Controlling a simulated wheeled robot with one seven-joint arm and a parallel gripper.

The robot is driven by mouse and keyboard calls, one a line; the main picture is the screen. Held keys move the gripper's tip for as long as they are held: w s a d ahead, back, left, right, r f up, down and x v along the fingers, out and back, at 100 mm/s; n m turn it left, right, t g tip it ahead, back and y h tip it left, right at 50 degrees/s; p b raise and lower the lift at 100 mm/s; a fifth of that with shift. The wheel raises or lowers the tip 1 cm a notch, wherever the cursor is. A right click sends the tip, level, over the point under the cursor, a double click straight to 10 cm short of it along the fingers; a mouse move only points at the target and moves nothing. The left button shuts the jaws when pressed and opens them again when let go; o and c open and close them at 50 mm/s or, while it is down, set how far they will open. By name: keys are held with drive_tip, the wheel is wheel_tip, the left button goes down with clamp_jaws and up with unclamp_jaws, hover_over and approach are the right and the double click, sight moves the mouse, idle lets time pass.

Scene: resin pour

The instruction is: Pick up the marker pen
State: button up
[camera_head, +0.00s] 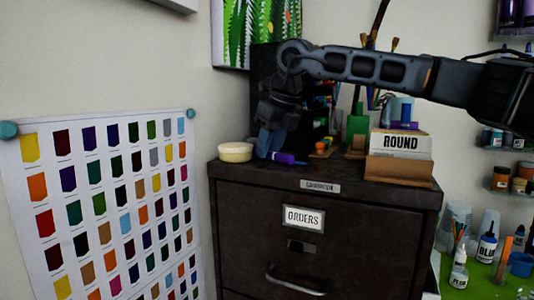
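A purple pen-like item (287,158), which looks like the marker pen, lies on top of the dark filing cabinet (255,195) near its front left edge. My gripper (269,153) points down from the arm just left of and beside the pen. Its bluish fingertips are close to the cabinet top and overlap the pen's left end in the picture. I cannot tell whether they touch the pen or how far apart they are.
A round cream tub (235,152) stands close to my gripper's left. A box marked ROUND (400,145) stands at the cabinet's right. Several bottles and brushes crowd behind the pen. A colour chart (100,200) hangs on the left wall. Bottles stand on a green surface (480,285) at right.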

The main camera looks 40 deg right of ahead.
drive_tip(key=shift+c, duration=0.2)
clamp_jaws()
